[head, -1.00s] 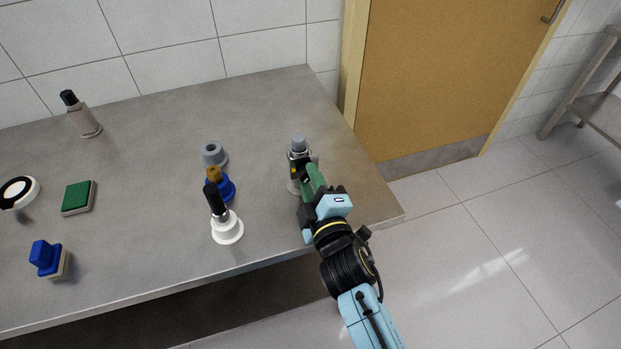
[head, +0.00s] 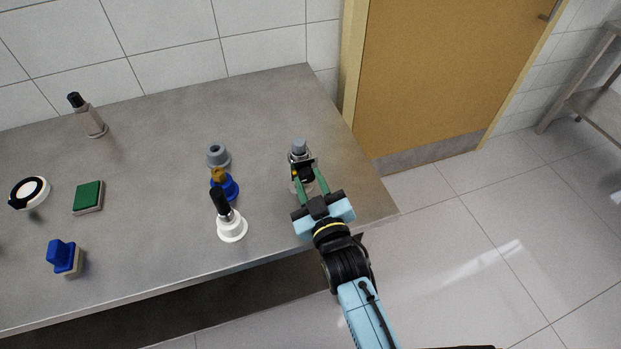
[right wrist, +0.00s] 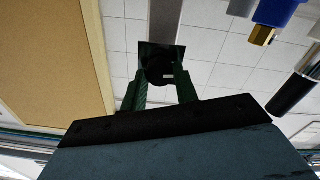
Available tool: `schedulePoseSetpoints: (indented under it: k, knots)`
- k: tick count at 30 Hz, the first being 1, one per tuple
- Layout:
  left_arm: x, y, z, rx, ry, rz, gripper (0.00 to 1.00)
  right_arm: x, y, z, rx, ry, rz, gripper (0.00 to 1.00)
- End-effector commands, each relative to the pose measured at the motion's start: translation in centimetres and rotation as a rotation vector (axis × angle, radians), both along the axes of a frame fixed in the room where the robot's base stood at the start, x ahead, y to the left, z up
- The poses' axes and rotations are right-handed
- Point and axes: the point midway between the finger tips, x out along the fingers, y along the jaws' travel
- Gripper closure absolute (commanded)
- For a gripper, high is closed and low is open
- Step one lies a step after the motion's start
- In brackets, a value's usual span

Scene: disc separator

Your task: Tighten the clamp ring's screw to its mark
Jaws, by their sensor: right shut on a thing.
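The disc separator (head: 299,147) stands upright near the right end of the table, a slim body with a grey cap. The clamp ring around it is mostly hidden by its dark screw knob (head: 304,173) and my fingers. My right gripper (head: 309,181) reaches it from the front, its two green fingers side by side and shut on the knob. In the right wrist view the black knob (right wrist: 160,66) sits between the green fingertips, with a small pale mark on its face. I cannot tell whether this mark lines up with another. My left gripper is not in view.
Left of the separator stand a grey ring-shaped piece (head: 217,155), a blue base with a brass top (head: 225,186) and a black-handled tool on a white base (head: 231,227). A green pad (head: 88,197) and a blue-handled stamp (head: 63,257) lie farther left. The table's right edge is close.

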Motion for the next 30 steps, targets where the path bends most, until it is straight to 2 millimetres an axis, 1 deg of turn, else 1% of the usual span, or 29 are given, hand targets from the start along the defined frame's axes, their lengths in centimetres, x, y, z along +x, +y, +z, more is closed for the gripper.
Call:
schedulePoseSetpoints:
  k: [3,10,23,24,29,30]
  knots:
    - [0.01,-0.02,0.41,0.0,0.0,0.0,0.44,0.02,-0.01,0.09,0.048,0.015,0.0,0.93]
    - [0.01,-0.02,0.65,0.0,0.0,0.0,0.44,0.04,-0.03,0.07,0.099,0.029,0.0,0.93]
    - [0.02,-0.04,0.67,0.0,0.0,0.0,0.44,0.05,-0.03,0.06,0.109,0.031,0.0,0.93]
    - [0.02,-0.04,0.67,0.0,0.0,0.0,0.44,0.05,-0.03,0.06,0.108,0.031,0.0,0.69]
    - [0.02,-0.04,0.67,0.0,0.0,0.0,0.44,0.05,-0.03,0.06,0.108,0.031,0.001,0.48]
    - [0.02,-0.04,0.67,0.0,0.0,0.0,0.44,0.04,-0.03,0.04,0.107,0.032,0.0,0.48]
